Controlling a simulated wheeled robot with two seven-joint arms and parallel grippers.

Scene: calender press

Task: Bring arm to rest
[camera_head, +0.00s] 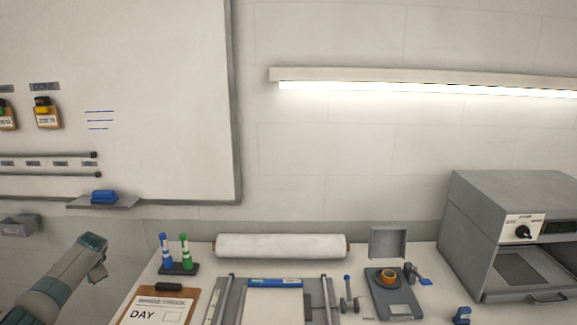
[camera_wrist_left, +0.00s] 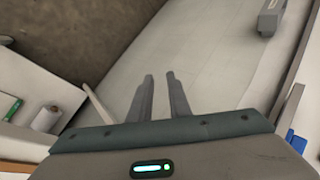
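My left arm (camera_head: 62,280) reaches in from the lower left of the head view, in front of the wall and left of the table. Its fingers cannot be made out there. In the left wrist view my left gripper (camera_wrist_left: 161,75) shows two dark fingers with a narrow gap and nothing between them. They point at a pale, bare surface and touch nothing that I can see. My right arm and right gripper are in neither view.
The table holds a clipboard (camera_head: 158,307), green and blue markers (camera_head: 184,252), a white roll (camera_head: 281,246), a tape roll on a grey scale-like device (camera_head: 387,277), and a grey oven-like machine (camera_head: 515,235). A whiteboard (camera_head: 165,100) with a ledge (camera_head: 103,202) hangs behind.

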